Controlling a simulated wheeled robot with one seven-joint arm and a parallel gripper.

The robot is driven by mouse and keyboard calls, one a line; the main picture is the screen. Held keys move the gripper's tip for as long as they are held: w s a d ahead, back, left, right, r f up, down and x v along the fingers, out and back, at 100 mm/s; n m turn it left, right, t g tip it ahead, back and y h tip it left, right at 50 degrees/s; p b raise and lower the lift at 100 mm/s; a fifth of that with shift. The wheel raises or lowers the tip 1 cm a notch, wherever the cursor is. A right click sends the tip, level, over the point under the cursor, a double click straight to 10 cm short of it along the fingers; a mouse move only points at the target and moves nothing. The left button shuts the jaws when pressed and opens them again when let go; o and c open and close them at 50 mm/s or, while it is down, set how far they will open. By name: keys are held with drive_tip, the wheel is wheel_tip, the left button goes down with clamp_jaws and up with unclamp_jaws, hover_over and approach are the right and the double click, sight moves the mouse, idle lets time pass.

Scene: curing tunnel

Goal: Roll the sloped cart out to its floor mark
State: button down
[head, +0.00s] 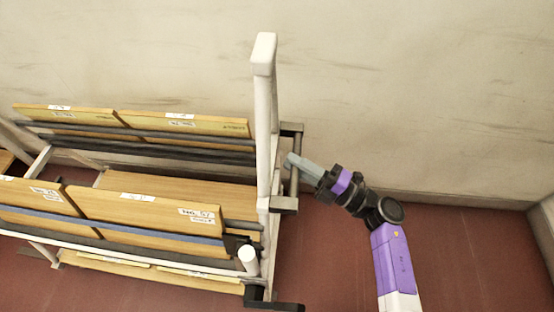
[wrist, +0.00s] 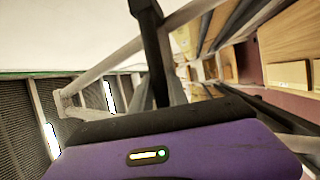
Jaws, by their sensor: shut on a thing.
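The sloped cart has a pale frame (head: 265,120) and tilted wooden boards (head: 145,208) with white labels, and fills the left of the head view. A grey upright handle bar (head: 296,183) stands out from its right end on two brackets. My gripper (head: 293,162) reaches it from the right and is shut on this bar. In the wrist view the cart's boards (wrist: 268,45) show at upper right, past my purple wrist housing. The fingertips' contact is too small to see clearly. No floor mark shows in either view.
A scuffed beige wall (head: 400,90) runs behind the cart, close to its far side. The red-brown floor (head: 470,250) is clear to the right. A pale edge (head: 543,220) stands at the far right. Dark ribbed panels (wrist: 20,130) with bright strips show in the wrist view.

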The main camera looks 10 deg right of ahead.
drive_tip(key=shift+s+d+f, duration=0.1)
drive_tip(key=shift+s+d, duration=0.15)
drive_tip(key=shift+d, duration=0.4)
drive_tip(key=shift+s+d, duration=0.2)
drive_tip(key=shift+d, duration=0.4)
drive_tip(key=shift+s+d+f, duration=0.1)
drive_tip(key=shift+s+d, duration=0.15)
drive_tip(key=shift+d, duration=0.4)
drive_tip(key=c, duration=1.3)
unclamp_jaws()
drive_tip(key=shift+d+r, duration=0.1)
drive_tip(key=shift+d, duration=0.05)
drive_tip(key=v, duration=0.7)
drive_tip(key=shift+s+d+b, duration=0.25)
drive_tip(key=shift+s+b, duration=0.05)
drive_tip(key=shift+b, duration=0.1)
